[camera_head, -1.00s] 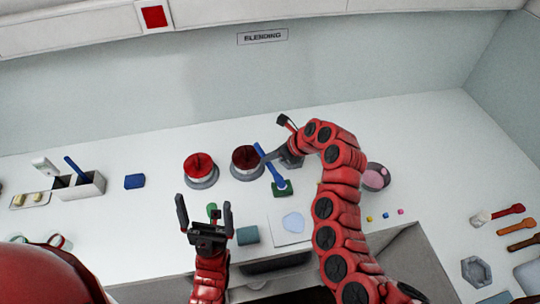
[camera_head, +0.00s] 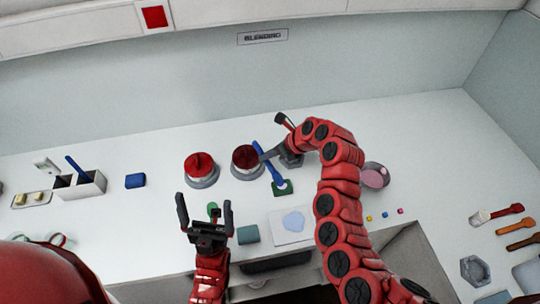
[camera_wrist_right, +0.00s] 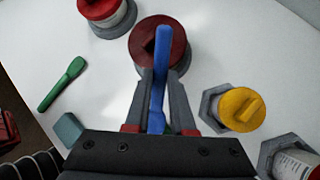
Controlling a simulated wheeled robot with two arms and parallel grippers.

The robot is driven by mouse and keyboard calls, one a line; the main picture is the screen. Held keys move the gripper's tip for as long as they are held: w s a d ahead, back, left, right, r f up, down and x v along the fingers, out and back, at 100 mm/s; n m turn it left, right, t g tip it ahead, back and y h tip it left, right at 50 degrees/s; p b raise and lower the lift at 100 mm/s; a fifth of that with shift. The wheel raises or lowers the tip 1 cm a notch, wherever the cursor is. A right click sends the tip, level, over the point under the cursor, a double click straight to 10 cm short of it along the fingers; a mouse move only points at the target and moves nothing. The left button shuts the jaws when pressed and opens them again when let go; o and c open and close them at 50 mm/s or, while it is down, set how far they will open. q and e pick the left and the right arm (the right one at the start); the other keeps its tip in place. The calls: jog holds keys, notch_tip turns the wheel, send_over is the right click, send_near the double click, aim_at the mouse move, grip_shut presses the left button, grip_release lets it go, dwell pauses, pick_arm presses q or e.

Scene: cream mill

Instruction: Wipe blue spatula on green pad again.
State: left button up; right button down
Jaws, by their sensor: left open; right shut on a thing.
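The blue spatula (camera_head: 270,167) is held at an angle in the head view, its lower end at the green pad (camera_head: 289,190); I cannot tell whether it touches. A small pale patch shows at that end. My right gripper (camera_head: 268,156) is shut on the spatula's shaft. In the right wrist view the spatula (camera_wrist_right: 162,60) stands between the fingers of my right gripper (camera_wrist_right: 162,85), and its lower end is hidden. My left gripper (camera_head: 205,205) is open and empty near the counter's front.
Two red-lidded jars (camera_head: 201,168) (camera_head: 246,161) stand left of and behind the spatula. A white sheet with a pale blue patch (camera_head: 293,222) and a teal block (camera_head: 248,234) lie in front. A pink bowl (camera_head: 375,176) is to the right. A yellow-lidded jar (camera_wrist_right: 240,108) shows in the wrist view.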

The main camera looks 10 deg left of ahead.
jog(key=shift+w+a, duration=0.25)
jog(key=shift+a, duration=0.05)
jog(key=shift+s+d+r+p, duration=0.15)
jog(key=shift+d+p, duration=0.1)
jog(key=shift+p, duration=0.15)
jog(key=shift+s+d+p, duration=0.3)
jog(key=shift+s+d, duration=0.05)
jog(key=shift+s, duration=0.05)
jog(key=shift+w+a, duration=0.55)
jog(key=shift+a, duration=0.05)
jog(key=shift+s+d+p, duration=0.25)
jog(key=shift+d+p, duration=0.1)
jog(key=shift+p, duration=0.05)
jog(key=shift+s+d, duration=0.25)
jog(key=shift+w+a, duration=0.55)
jog(key=shift+a, duration=0.05)
jog(key=shift+s+d+p, duration=0.3)
jog(key=shift+p, duration=0.15)
jog(key=shift+s+d+f, duration=0.2)
jog(key=shift+s+d, duration=0.1)
jog(key=shift+d, duration=0.05)
